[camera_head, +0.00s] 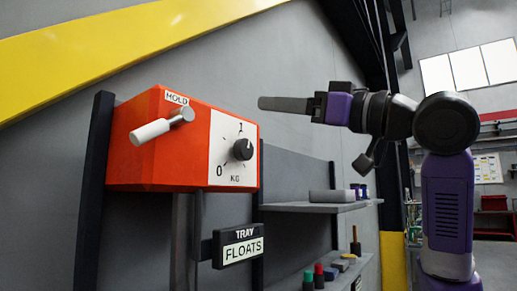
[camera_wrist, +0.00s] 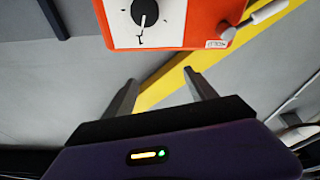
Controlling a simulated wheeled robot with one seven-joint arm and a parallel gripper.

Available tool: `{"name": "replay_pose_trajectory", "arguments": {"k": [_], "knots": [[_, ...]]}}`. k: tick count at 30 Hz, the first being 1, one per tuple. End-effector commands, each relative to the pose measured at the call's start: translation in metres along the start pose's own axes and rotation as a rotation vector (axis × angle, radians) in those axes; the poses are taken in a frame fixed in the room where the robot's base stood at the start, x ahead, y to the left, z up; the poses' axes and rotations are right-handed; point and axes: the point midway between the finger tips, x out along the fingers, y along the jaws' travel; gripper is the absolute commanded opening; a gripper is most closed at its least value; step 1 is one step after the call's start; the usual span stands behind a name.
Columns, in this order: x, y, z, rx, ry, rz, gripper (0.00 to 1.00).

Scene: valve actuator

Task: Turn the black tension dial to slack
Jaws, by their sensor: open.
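The black tension dial (camera_head: 242,150) sits on the white face plate of an orange box (camera_head: 155,150). The plate carries marks, a 0 at lower left, a 1 at the top and "KG" below. The dial's white pointer line points up, near the 1. In the wrist view the dial (camera_wrist: 144,12) shows upside down at the top, beyond the fingertips. My gripper (camera_head: 262,104) is to the right of and above the dial, apart from it. In the wrist view my gripper (camera_wrist: 160,85) has its two fingers spread with nothing between them.
A "TRAY FLOATS" sign (camera_head: 240,247) hangs below. Shelves (camera_head: 315,207) with small items stand at the lower right. The space between my gripper and the dial looks clear.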

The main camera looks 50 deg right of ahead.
Motion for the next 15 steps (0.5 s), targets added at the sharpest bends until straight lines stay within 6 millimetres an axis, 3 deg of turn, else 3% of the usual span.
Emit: {"name": "replay_pose_trajectory", "arguments": {"k": [6,11,15], "knots": [[-0.002,-0.007,0.051,0.065,-0.221,-0.04,0.65],[-0.003,-0.007,0.066,0.081,-0.285,-0.035,0.65],[0.009,-0.007,0.069,0.088,-0.287,-0.034,0.65]]}}
